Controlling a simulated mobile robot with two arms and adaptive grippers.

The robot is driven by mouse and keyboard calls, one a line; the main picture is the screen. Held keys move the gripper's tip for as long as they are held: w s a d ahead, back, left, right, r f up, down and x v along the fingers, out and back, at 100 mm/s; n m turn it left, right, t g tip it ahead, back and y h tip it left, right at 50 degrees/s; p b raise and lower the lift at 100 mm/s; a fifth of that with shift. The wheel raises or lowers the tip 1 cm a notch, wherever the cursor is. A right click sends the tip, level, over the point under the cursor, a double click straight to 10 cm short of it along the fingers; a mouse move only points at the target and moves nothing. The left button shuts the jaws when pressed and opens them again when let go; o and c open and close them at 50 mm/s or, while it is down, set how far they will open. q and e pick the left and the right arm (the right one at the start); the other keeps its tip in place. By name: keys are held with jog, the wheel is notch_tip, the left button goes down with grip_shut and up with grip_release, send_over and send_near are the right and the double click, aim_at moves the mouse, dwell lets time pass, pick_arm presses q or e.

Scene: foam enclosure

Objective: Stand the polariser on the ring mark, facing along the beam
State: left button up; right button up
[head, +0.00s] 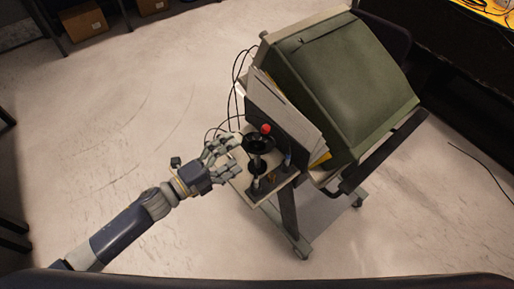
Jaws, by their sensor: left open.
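A black round piece on a short post, which looks like the polariser (257,145), stands over a small pale platform (236,183) at the front of a wheeled cart. My left gripper (231,146) is open, with its fingers close to the left side of the black piece. I cannot tell whether the fingers touch it. The ring mark and the beam cannot be made out at this size. My right gripper is not in view.
A red ball (266,129) shows just behind the black piece. Papers and folders (290,110) lean behind it against a large green case (345,80) on the cart. Black cables (236,85) hang at the left.

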aim_at(249, 145)
pick_arm(q)
jog(key=x, duration=0.3)
jog(key=p+x, duration=0.1)
jog(key=x, duration=0.1)
jog(key=shift+s+f, duration=0.1)
jog(key=shift+f, duration=0.25)
jog(key=shift+a, duration=0.1)
jog(key=shift+c, duration=0.6)
jog(key=shift+r, duration=0.1)
jog(key=c, duration=1.5)
